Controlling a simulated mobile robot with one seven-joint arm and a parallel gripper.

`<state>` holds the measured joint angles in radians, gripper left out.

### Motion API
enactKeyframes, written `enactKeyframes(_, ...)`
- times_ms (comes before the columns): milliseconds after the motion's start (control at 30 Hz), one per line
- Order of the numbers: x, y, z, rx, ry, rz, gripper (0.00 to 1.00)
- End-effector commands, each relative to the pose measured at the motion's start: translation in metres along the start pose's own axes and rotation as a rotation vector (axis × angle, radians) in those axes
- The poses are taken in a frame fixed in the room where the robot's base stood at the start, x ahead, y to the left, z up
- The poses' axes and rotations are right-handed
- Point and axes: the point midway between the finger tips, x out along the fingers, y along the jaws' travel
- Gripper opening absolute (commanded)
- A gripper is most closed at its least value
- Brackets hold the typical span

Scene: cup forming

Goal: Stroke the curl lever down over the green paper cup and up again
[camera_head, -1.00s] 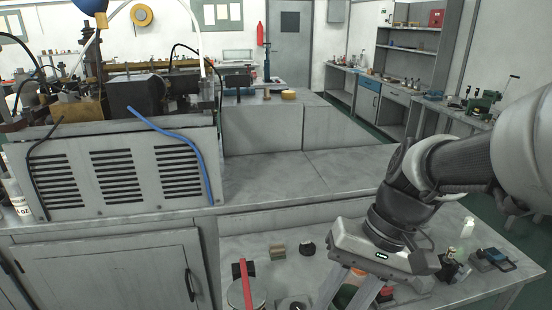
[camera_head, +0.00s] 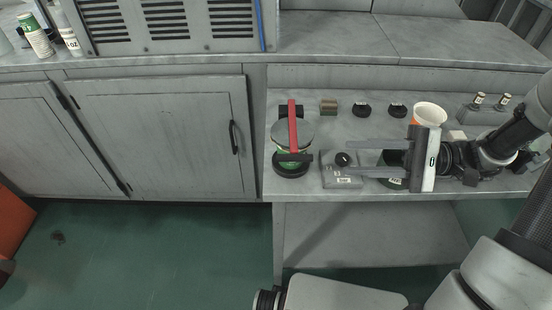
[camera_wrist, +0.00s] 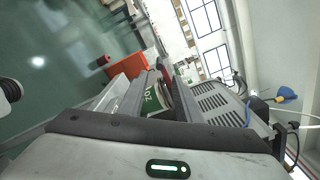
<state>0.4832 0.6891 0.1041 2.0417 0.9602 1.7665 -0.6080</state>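The curl lever (camera_head: 292,115) is a red bar reaching over a round grey plate (camera_head: 293,134) at the left end of the low bench. The green paper cup (camera_head: 280,156) stands under this plate on a black round base (camera_head: 290,171); the plate and a dark bar hide much of it. My gripper (camera_head: 348,157) is to the right of it, fingers apart and pointing left, with a gap to the cup and lever. In the wrist view the green cup (camera_wrist: 153,101), with white lettering, shows between the finger bars. Nothing is visibly held.
A grey block with a black knob (camera_head: 342,173) lies near my fingertips. A brown block (camera_head: 329,106) and black round pieces (camera_head: 362,110) line the back. A louvred machine (camera_head: 170,25) stands on the upper counter.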

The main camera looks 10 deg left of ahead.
Motion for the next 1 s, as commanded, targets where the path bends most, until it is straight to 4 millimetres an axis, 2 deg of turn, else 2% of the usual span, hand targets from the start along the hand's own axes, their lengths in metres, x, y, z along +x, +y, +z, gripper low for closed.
enactKeyframes(700,0.143,0.003,0.001,0.002,-0.004,0.009,0.31)
enactKeyframes(833,0.159,0.002,0.001,0.001,-0.003,0.007,0.31)
enactKeyframes(1000,0.167,0.002,0.001,0.001,0.0,0.007,0.31)
